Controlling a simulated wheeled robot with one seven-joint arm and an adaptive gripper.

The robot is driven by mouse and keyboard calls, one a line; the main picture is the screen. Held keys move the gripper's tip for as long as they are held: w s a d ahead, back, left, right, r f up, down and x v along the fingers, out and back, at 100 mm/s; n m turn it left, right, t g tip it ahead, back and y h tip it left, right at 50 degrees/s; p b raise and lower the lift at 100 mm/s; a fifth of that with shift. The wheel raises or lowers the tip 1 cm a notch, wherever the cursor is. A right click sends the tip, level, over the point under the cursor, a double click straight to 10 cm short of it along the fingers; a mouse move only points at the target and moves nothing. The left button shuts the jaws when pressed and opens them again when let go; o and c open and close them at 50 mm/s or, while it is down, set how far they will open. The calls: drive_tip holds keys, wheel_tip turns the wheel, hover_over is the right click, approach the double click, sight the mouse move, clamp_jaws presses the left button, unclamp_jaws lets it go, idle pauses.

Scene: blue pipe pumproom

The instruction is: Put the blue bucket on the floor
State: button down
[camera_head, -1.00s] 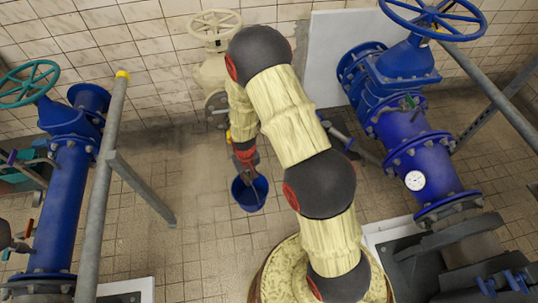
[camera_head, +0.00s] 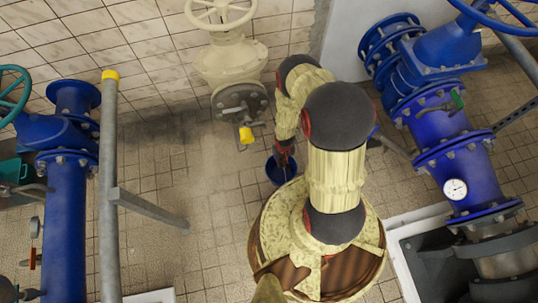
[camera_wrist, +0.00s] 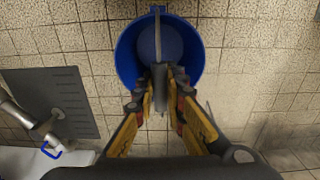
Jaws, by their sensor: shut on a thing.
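The blue bucket (camera_head: 279,173) is seen from above in the head view, just in front of my base and partly hidden by my arm. It also shows in the wrist view (camera_wrist: 128,52), upright, with its open top towards the camera and nothing visible inside. My gripper (camera_wrist: 160,76) is shut on the grey handle of the bucket, over the near side of the rim. In the head view my gripper (camera_head: 284,150) is small and dark at the bucket's far edge. I cannot tell whether the bottom touches the tiled floor (camera_wrist: 258,60).
Blue pipes stand at left (camera_head: 66,220) and right (camera_head: 445,130). A grey rail (camera_head: 107,200) has a slanting brace. Floor left of the bucket is clear.

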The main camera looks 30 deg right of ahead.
drive_tip(key=shift+s+f, duration=0.3)
drive_tip(key=shift+f, duration=0.45)
drive_tip(key=w+f+b, duration=0.1)
drive_tip(key=w, duration=0.1)
drive_tip(key=w+d+f, duration=0.1)
drive_tip(key=w, duration=0.2)
drive_tip(key=w+f+b, duration=0.1)
drive_tip(key=w+f, duration=0.1)
drive_tip(key=w, duration=0.1)
drive_tip(key=shift+w+d+b, duration=0.15)
drive_tip(key=shift+d+b, duration=0.15)
drive_tip(key=shift+b, duration=0.05)
drive_tip(key=w+d+f+b, duration=0.1)
drive_tip(key=w+f+b, duration=0.1)
drive_tip(key=w+f, duration=0.2)
drive_tip(key=shift+w+f+b, duration=0.3)
drive_tip(key=shift+w+f, duration=0.1)
drive_tip(key=shift+f, duration=0.3)
drive_tip(key=f, duration=0.1)
drive_tip(key=f+b, duration=0.1)
drive_tip(key=f, duration=0.1)
drive_tip(key=shift+w+f, duration=0.2)
drive_tip(key=shift+f, duration=0.1)
drive_tip(key=c, duration=1.8)
unclamp_jaws()
drive_tip(key=shift+f, duration=0.15)
drive_tip(key=shift+c, duration=0.2)
